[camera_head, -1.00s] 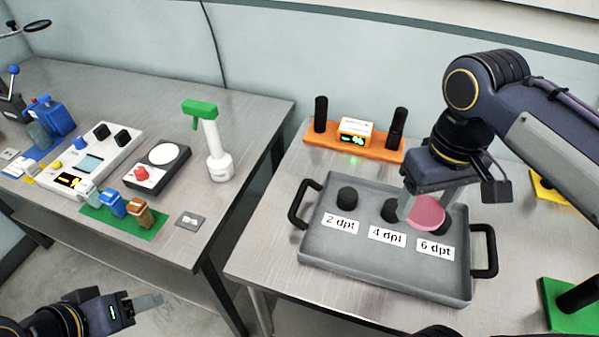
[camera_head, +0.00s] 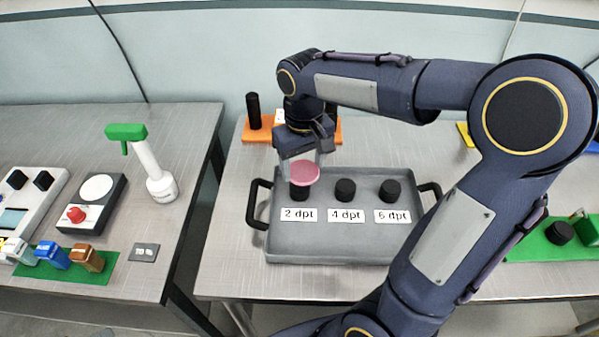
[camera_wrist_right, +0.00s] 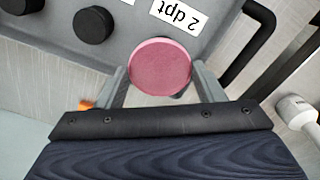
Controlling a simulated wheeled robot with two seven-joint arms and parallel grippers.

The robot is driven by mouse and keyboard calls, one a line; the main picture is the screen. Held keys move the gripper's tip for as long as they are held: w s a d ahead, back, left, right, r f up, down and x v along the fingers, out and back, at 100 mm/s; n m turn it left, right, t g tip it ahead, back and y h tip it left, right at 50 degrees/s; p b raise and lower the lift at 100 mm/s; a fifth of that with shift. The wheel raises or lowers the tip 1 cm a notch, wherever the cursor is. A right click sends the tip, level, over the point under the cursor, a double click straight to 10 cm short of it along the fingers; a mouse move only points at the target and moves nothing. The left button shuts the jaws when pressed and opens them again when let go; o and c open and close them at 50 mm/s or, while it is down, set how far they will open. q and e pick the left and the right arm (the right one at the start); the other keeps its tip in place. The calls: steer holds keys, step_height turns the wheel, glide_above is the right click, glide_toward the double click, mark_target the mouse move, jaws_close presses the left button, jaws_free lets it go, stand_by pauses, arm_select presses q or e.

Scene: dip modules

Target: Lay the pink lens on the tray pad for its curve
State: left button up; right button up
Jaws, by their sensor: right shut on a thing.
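The pink lens (camera_head: 301,176) is a flat round disc held by my right gripper (camera_head: 299,163). The gripper is shut on it, and the lens also fills the space between the fingers in the right wrist view (camera_wrist_right: 160,66). The grey tray (camera_head: 330,249) has three round black pads labelled 2 dpt, 4 dpt and 6 dpt. In the head view the lens overlaps the upper part of the 2 dpt pad (camera_head: 299,193) and appears above it. The 4 dpt pad (camera_head: 345,190) and 6 dpt pad (camera_head: 390,190) are bare. My left gripper is out of view.
An orange stand (camera_head: 262,134) with a black post is behind the tray, partly hidden by my right arm. A green mat (camera_head: 530,248) with a black pad lies to the right. A white and green handheld tool (camera_head: 152,170) stands on the left table, across a gap.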

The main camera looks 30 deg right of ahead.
mark_target(300, 168)
steer(key=shift+w+f, duration=0.2)
steer(key=shift+f, duration=0.05)
steer(key=shift+w+a+f, duration=0.1)
steer(key=shift+w+f, duration=0.05)
steer(key=shift+f, duration=0.8)
steer(key=shift+w+f, duration=0.15)
steer(key=shift+f, duration=0.8)
steer(key=shift+f, duration=0.15)
steer(key=o, duration=1)
